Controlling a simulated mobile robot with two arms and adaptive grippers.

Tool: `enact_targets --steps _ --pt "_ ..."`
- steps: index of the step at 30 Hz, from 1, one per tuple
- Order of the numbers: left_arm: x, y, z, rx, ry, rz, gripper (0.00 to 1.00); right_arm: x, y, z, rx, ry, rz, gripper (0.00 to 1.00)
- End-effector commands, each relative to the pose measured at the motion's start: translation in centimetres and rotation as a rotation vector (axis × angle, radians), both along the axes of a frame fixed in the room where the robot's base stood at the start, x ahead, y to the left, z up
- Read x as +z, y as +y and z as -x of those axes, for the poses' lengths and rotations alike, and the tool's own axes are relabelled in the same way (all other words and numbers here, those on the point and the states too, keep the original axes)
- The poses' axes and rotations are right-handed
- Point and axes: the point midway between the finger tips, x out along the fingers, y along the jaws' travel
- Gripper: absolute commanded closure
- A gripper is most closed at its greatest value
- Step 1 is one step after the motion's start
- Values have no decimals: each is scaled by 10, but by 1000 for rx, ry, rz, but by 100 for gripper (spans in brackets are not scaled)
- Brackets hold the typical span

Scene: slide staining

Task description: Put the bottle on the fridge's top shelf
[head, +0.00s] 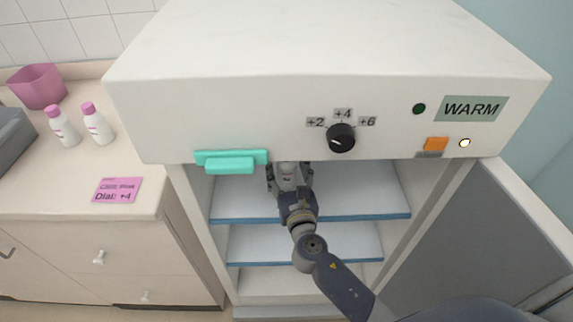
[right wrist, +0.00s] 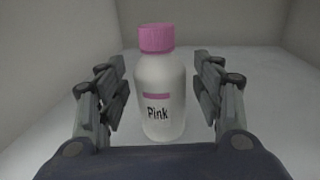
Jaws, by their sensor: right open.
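The fridge (head: 330,60) stands open in the head view, with its top shelf (head: 360,203) just below the control panel. My right arm reaches in over that shelf, and its gripper (head: 290,170) is partly hidden under the panel's lower edge. In the right wrist view a white bottle with a pink cap and a "Pink" label (right wrist: 160,90) stands upright on a pale surface inside. My right gripper's fingers (right wrist: 160,95) are open on either side of it, with gaps to both sides. The bottle is hidden in the head view. My left gripper is out of view.
Two more pink-capped bottles (head: 64,126) (head: 97,123) and a pink bin (head: 37,87) stand on the left counter. A pink note (head: 117,190) there reads "Dial: +4". The fridge has a dial (head: 341,138) and a "WARM" sign (head: 471,108). Its open door (head: 470,250) is at right.

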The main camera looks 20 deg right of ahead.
Motion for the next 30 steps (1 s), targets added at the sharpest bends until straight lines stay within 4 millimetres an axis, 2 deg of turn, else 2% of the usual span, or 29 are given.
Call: enact_targets --steps 9,15,21,30 --pt "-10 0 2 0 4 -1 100 -3 8 64 1 2 0 39" --pt "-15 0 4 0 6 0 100 -2 11 93 0 1 0 39" --pt "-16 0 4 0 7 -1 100 0 13 105 1 -1 -1 39" --pt "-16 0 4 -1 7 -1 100 1 13 105 0 -1 0 39"
